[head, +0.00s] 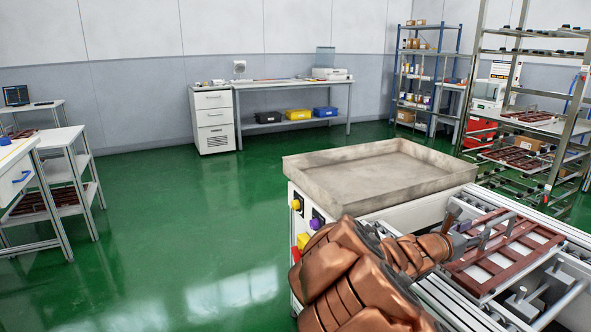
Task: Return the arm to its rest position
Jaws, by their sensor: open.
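My copper-coloured arm reaches from the bottom of the head view towards the conveyor at the right. My gripper (471,231) is at the arm's far end, small and partly hidden by the wrist. It is open, and I see nothing held in it. It is just left of a brown slotted frame (478,276) on the conveyor (437,297). I cannot tell whether the gripper touches the frame.
A shallow grey tray (310,172) on a white cabinet stands just beyond the arm. Metal racks (551,176) with trays are at the right. A workbench (283,83) is by the back wall, and tables (70,160) are at the left. The green floor between is clear.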

